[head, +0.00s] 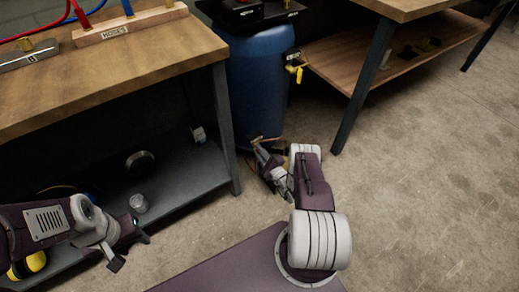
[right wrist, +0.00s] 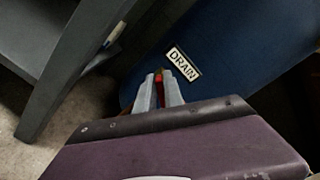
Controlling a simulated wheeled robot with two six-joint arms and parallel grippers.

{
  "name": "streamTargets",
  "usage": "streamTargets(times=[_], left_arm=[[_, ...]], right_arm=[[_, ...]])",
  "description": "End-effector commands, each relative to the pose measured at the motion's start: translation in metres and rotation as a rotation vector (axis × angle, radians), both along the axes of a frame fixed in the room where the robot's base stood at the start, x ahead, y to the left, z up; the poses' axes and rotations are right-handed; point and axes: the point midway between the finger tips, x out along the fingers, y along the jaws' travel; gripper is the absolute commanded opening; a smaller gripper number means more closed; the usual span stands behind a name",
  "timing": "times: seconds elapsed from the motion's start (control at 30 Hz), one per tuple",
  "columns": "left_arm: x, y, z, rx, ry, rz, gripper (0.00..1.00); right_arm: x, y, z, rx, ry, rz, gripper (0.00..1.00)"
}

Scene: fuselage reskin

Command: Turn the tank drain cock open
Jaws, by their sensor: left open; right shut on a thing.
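The blue tank (head: 258,85) stands between the two benches. A white DRAIN label (right wrist: 183,64) is on its side in the right wrist view. My right gripper (head: 258,143) reaches down to the foot of the tank. In the right wrist view, my right gripper (right wrist: 159,88) is shut on the red handle of the drain cock (right wrist: 159,80), just beside the label. The fingers hide most of the cock, so its turn angle cannot be told. My left gripper (head: 131,251) is open and empty at the lower left, in front of the bench shelf.
A wooden bench (head: 130,65) with a hose rack (head: 130,24) stands left, its grey leg (head: 226,130) close to the tank. A yellow-handled valve (head: 295,69) sticks out from the tank's right side. Another bench (head: 350,60) stands right. The floor (head: 430,180) at right is clear.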

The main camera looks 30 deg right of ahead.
Motion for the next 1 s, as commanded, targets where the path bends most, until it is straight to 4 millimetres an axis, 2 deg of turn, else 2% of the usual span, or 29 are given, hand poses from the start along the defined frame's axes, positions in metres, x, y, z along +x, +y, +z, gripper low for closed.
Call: streamTargets(times=[0.5, 1.0], left_arm=[[0.0, 0.0, 0.013, 0.0, 0.0, 0.0, 0.44], [0.0, 0.0, 0.016, 0.0, 0.0, 0.0, 0.44]], right_arm=[[-0.001, 0.002, -0.006, -0.406, -0.028, -0.001, 0.0], [-0.001, 0.001, -0.008, -0.548, -0.04, -0.002, 0.0]])
